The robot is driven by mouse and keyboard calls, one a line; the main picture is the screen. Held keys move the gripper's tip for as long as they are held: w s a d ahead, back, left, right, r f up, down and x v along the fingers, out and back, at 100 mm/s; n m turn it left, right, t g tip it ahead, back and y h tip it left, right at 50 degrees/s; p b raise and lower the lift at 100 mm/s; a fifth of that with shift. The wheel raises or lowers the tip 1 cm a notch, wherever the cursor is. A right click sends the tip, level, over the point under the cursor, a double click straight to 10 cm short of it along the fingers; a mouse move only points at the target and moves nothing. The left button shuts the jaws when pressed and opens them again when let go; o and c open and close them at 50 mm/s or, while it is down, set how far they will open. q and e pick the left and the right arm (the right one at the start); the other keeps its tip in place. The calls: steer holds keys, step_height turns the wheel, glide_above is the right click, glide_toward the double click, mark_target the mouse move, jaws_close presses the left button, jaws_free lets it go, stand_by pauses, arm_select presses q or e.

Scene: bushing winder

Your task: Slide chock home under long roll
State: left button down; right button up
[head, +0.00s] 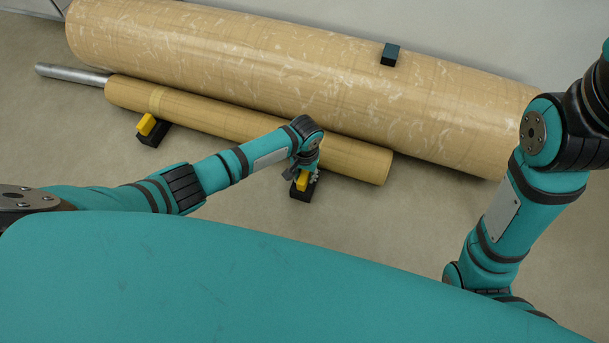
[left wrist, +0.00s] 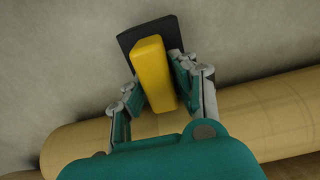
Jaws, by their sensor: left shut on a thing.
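The chock has a black base and a yellow block; in the head view its yellow part (head: 302,181) shows in front of the thin long roll (head: 250,125), near the roll's right end. My left gripper (head: 307,170) is shut on the yellow block (left wrist: 153,72), with one finger on each side in the left wrist view (left wrist: 150,92). The black base (left wrist: 130,40) lies on the floor side, away from the roll (left wrist: 270,110). The gripper hides whether the chock touches the roll. My right arm shows at the right, but its gripper is out of view.
A second yellow and black chock (head: 150,129) sits by the roll's left part. A metal shaft (head: 70,73) sticks out of the roll's left end. A thicker roll (head: 290,75) lies behind, with a small dark block (head: 390,54) on it. Floor in front is clear.

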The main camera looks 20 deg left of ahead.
arm_select(q)
steer(key=shift+w+b, duration=0.4)
steer(key=shift+w, duration=0.5)
steer(key=c, duration=1)
jaws_free()
step_height(320, 180, up, 12)
steer(key=shift+d, duration=0.15)
